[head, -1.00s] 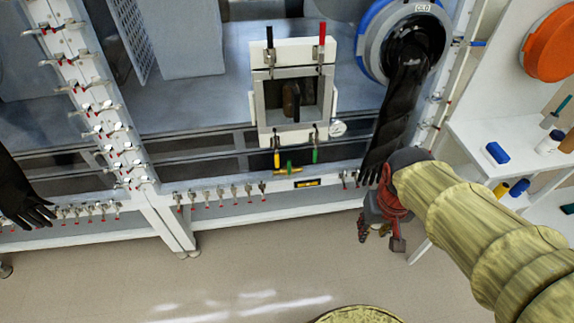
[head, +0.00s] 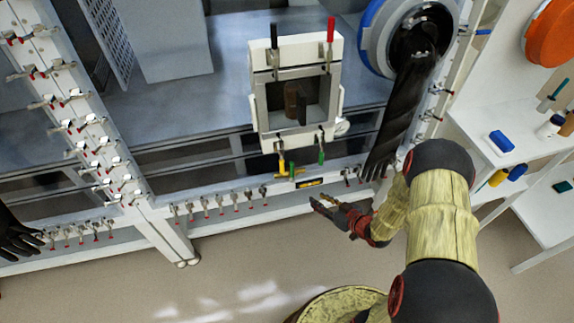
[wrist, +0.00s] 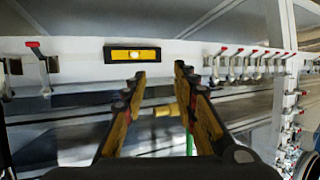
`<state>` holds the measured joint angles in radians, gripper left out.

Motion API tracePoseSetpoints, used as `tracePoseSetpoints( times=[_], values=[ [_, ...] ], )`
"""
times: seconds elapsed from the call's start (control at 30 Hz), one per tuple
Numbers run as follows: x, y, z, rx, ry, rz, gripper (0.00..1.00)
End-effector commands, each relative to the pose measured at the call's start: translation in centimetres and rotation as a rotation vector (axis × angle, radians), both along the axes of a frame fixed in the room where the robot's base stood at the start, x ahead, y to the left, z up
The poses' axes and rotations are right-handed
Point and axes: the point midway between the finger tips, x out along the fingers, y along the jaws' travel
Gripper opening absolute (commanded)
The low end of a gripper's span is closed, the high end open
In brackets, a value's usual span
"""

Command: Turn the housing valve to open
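The housing valve (head: 290,174) sits below the white square housing (head: 258,112) on the front rail. It is small, with yellow and green parts; its exact handle angle is hard to tell. In the wrist view the yellow part of the valve (wrist: 166,110) shows between and beyond my fingers, with a green part below it. My gripper (head: 322,203) is in front of the rail, below and right of the valve. In the wrist view my gripper (wrist: 160,78) is open and empty, its two fingers apart, and does not appear to touch the valve.
A black and yellow label (head: 309,183) is on the rail right of the valve. Clamps with yellow (head: 281,164) and green (head: 321,154) handles hang just above. A black glove (head: 392,120) hangs at right. Small toggles (head: 220,203) line the rail. Floor in front is clear.

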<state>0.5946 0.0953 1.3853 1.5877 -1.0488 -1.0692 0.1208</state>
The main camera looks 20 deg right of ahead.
Motion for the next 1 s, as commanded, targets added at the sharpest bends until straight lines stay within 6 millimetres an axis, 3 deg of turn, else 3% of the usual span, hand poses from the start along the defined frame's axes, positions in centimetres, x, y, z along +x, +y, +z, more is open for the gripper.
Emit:
tracePoseSetpoints(
  times=[0.13, 0.3, 0.53, 1.0],
  values=[
    [1.7, 2.8, 6.3, 0.114, -0.231, 0.106, 0.28],
    [1.6, 4.3, 10.8, 0.212, -0.368, 0.159, 0.28],
    [2.4, 5.0, 11.9, 0.24, -0.401, 0.163, 0.28],
    [7.6, 8.3, 11.8, 0.238, -0.4, 0.16, 0.28]
  ],
)
